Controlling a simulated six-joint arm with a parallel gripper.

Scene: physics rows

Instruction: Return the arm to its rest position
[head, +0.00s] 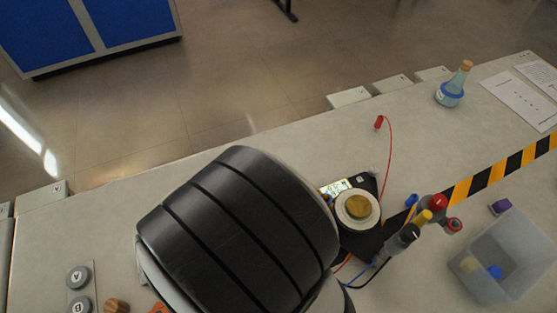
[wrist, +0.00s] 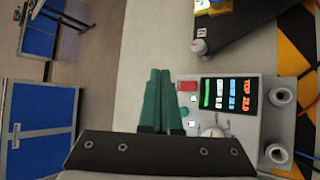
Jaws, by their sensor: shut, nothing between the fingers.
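My gripper (wrist: 159,74) shows in the wrist view with its two green fingers together and nothing between them. It points out over the grey table top (wrist: 155,35), beside a grey instrument (wrist: 245,125) with a lit display (wrist: 227,94). I cannot tell how high it is above the table. In the head view my large black arm link covers the lower middle and hides part of the table; my gripper does not show there.
The head view shows a round gold-topped piece (head: 358,207) on a black plate, upright coloured parts (head: 423,217), a clear bin (head: 512,259), a bottle (head: 452,88), and a red lead (head: 390,150). Labelled discs (head: 77,277) lie lower left. The table's upper middle is mostly clear.

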